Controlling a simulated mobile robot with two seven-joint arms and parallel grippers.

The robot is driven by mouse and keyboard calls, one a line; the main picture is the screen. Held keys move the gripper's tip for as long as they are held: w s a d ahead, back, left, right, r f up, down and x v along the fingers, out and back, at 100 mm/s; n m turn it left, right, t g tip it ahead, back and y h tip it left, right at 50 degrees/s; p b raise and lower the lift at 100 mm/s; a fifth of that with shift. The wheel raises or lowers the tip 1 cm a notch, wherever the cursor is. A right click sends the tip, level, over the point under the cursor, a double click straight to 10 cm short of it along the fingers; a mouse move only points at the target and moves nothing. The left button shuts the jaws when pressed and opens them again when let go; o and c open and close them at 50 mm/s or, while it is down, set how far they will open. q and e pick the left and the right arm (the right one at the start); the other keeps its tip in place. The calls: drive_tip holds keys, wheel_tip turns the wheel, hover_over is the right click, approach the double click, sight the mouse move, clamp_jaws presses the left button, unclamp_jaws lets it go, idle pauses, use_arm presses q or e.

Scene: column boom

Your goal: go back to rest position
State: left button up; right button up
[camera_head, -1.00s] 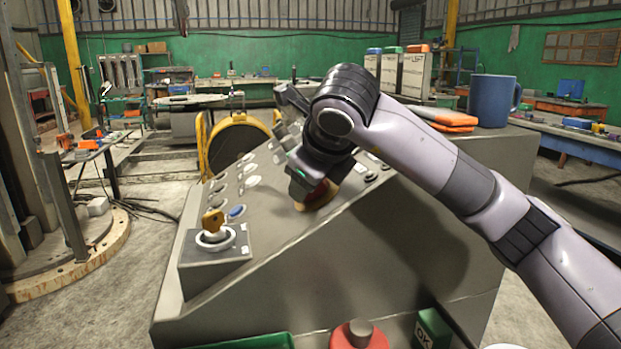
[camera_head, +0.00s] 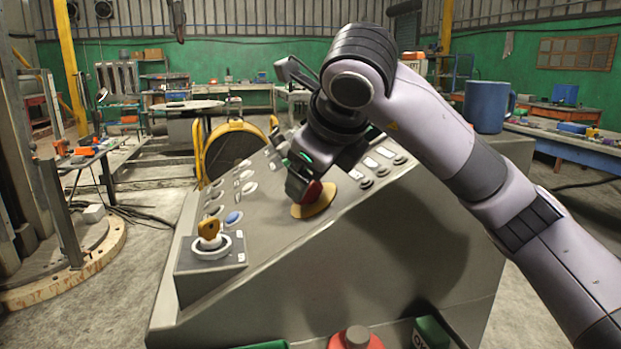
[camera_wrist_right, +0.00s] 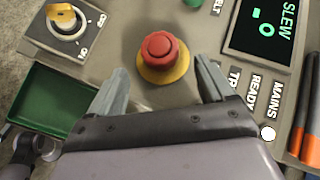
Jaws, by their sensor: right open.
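My right gripper (camera_head: 298,188) is over the sloped face of a grey control console (camera_head: 400,250), close to a red button on a yellow plate (camera_head: 318,206). In the right wrist view its two fingers (camera_wrist_right: 160,88) are spread wide with nothing between them. The red mushroom button (camera_wrist_right: 163,48) stands just beyond the fingertips there, apart from them. In the head view the gripper partly hides the button. My left gripper is out of view.
A yellow key switch (camera_head: 208,232) sits at the console's near left corner. A blue mug (camera_head: 488,106) stands on top at the right. A green tray (camera_wrist_right: 55,108) and a dark display (camera_wrist_right: 262,28) flank the button in the wrist view.

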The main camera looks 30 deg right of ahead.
drive_tip(key=shift+s+r, duration=0.35)
drive_tip(key=shift+r, duration=0.1)
